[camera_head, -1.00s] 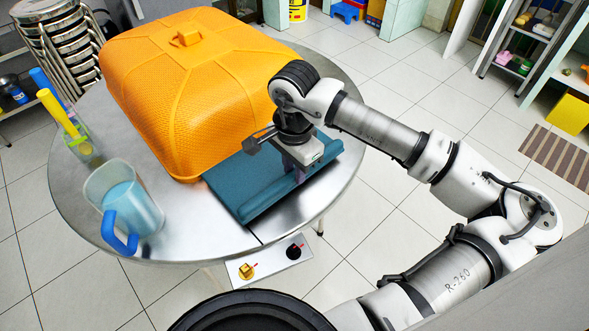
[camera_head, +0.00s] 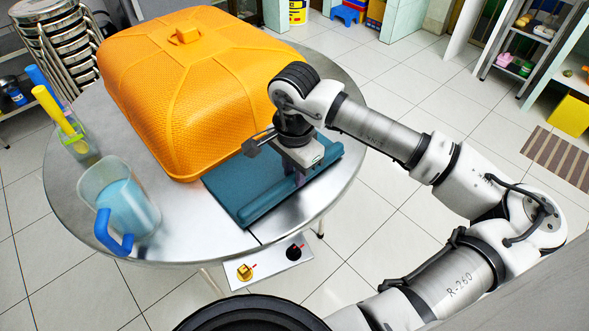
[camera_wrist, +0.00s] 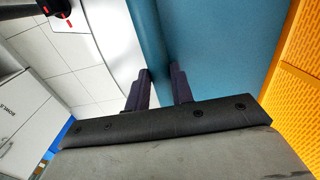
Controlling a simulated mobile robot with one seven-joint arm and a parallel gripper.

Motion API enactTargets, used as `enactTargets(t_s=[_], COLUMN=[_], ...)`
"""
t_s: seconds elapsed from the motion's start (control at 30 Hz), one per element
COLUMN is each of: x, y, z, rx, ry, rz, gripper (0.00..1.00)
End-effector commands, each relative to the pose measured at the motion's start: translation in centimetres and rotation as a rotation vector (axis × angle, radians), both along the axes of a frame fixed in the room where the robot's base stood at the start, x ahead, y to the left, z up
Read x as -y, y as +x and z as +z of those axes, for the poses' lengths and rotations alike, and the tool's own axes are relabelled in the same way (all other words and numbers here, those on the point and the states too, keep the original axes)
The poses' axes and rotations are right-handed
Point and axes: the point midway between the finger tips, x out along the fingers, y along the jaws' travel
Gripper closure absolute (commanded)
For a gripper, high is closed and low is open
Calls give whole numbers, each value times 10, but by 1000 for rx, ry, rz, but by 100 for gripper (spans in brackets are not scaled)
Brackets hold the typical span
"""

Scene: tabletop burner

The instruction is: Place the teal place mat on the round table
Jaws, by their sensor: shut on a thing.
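The teal place mat (camera_head: 240,186) lies on the round metal table (camera_head: 70,195), near its front right edge, against the orange cover. A raised, rolled edge runs along the mat's right side. My gripper (camera_head: 300,175) is over that edge, pointing down, with its fingertips mostly hidden by the hand in the head view. In the wrist view the two dark fingers (camera_wrist: 160,88) are shut on the edge of the teal mat (camera_wrist: 215,45), one on either side of the raised edge.
A large orange woven cover (camera_head: 180,90) fills the back of the table. A pitcher with a blue handle (camera_head: 120,205) and a glass holding yellow and blue items (camera_head: 80,148) stand at the left. A burner control panel (camera_head: 268,262) is below the front edge.

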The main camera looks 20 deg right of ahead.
Motion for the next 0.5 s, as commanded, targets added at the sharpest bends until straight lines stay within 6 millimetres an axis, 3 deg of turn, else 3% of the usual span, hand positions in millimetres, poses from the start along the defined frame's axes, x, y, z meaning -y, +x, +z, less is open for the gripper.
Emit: enactTargets(t_s=[0.5], x=[0], y=[0], z=[-9], rx=[1], ry=[0], rz=[0], gripper=[100])
